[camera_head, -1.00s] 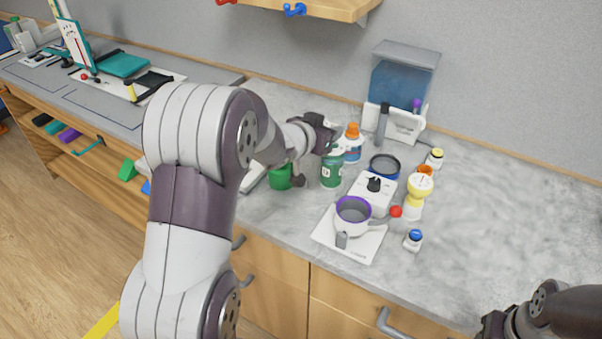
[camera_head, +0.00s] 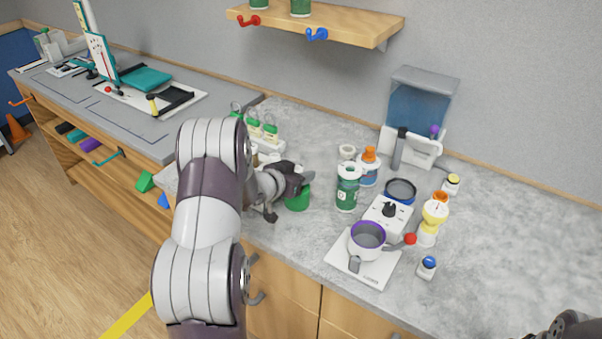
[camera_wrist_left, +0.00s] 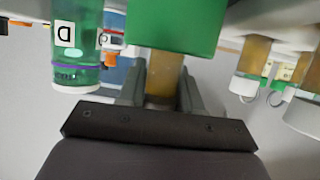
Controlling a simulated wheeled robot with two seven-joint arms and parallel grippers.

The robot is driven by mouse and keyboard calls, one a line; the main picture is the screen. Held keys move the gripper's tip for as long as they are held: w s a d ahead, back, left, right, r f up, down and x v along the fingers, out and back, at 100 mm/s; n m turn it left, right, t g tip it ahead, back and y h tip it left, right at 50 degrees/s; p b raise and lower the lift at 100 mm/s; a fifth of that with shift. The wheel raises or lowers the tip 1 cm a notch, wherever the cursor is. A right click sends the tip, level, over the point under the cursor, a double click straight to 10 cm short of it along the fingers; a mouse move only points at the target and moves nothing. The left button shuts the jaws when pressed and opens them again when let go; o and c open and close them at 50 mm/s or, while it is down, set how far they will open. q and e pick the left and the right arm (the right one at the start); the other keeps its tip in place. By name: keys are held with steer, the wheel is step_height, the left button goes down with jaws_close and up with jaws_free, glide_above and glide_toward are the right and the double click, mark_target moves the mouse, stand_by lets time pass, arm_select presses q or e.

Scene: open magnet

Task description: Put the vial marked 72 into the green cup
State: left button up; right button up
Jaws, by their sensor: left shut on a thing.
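My left gripper (camera_head: 300,180) is just above the green cup (camera_head: 298,198), at the back left of the marble counter. In the left wrist view its fingers are shut on an amber vial (camera_wrist_left: 165,75). The green cup also shows in this view (camera_wrist_left: 172,25) and covers the far end of the vial; I cannot tell whether that end is inside the cup or behind it. The vial's number is hidden. My right gripper's fingers are outside the frame; only part of that arm shows at the lower right.
A green jar (camera_head: 347,188) stands right of the cup. A rack with several vials (camera_head: 265,135) is behind the gripper. An orange-capped bottle (camera_head: 369,166), a stirrer plate (camera_head: 362,268) with a purple-rimmed pot (camera_head: 367,240) and a yellow bottle (camera_head: 434,217) are further right. The far right counter is clear.

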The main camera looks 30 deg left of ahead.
arm_select(q)
steer(key=shift+f, duration=0.3)
steer(key=o, duration=1)
steer(key=shift+o, duration=0.2)
steer(key=shift+r, duration=0.35)
steer(key=v, duration=1.2)
steer(key=s+d+f+g+y, duration=0.1)
steer(key=s+d+f+g, duration=0.1)
steer(key=s+d+g, duration=0.4)
steer(key=s+d+f+n+g+y, duration=0.1)
steer(key=s+d+f+g, duration=0.1)
steer(key=s+d+g, duration=0.4)
steer(key=s+d, duration=0.5)
steer(key=d, duration=0.2)
steer(key=shift+s+f+n, duration=0.15)
steer(key=shift+f+n, duration=0.1)
steer(key=shift+n, duration=0.05)
